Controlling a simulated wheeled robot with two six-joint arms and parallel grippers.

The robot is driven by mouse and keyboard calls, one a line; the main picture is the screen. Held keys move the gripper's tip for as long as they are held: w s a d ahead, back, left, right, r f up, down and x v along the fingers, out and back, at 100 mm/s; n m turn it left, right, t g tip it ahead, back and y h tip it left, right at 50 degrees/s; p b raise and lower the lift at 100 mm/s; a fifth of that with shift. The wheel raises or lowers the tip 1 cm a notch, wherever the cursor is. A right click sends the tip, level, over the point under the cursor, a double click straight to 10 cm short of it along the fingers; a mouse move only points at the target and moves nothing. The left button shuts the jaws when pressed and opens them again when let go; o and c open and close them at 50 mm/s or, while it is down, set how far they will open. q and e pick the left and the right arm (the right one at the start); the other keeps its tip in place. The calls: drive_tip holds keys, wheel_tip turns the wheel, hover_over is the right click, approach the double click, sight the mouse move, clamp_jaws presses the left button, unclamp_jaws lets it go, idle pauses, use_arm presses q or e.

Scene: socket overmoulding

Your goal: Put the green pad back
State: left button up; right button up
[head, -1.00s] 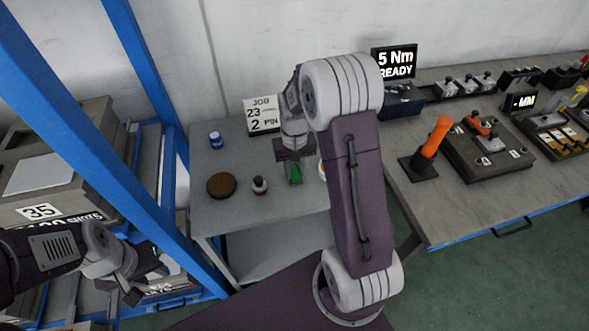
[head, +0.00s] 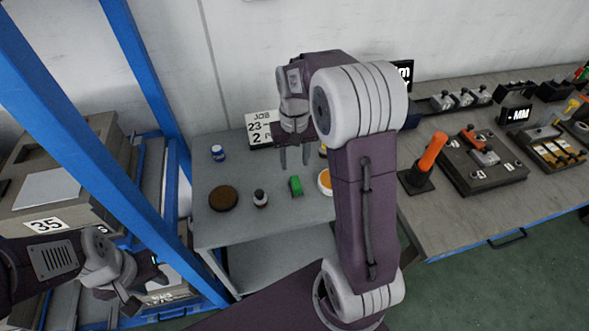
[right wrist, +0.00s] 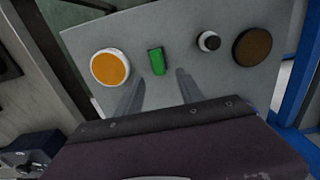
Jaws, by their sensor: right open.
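The green pad (head: 296,185) lies on the small grey table (head: 285,220), between a small dark bottle and a white-rimmed orange dish. It also shows in the right wrist view (right wrist: 157,61), beyond and between the fingertips. My right gripper (head: 294,160) is open and empty above the table, apart from the pad. Its two fingers also show in the right wrist view (right wrist: 158,80). My left gripper (head: 140,295) is at the lower left by the blue frame, well away from the pad; its jaws are unclear.
The dish (right wrist: 110,67), the bottle (head: 260,198) and a brown round disc (head: 223,198) stand near the pad. A blue-labelled jar (head: 217,153) and a job sign (head: 258,128) are further back. The blue frame (head: 150,85) rises at left. A workbench (head: 440,215) with fixtures is at right.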

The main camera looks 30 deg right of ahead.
drive_tip(key=s+a+f+n, duration=0.1)
drive_tip(key=s+a+f, duration=0.1)
drive_tip(key=s, duration=0.4)
drive_tip(key=s+a+f+n+t, duration=0.1)
drive_tip(key=s+a+f, duration=0.2)
drive_tip(key=s+a, duration=0.2)
drive_tip(key=shift+s+a+f, duration=0.2)
drive_tip(key=shift+s+f, duration=0.1)
drive_tip(key=shift+s, duration=0.55)
drive_tip(key=shift+r, duration=0.1)
wheel_tip(320, 180, up, 7)
drive_tip(key=p, duration=0.7)
drive_tip(key=shift+a, duration=0.1)
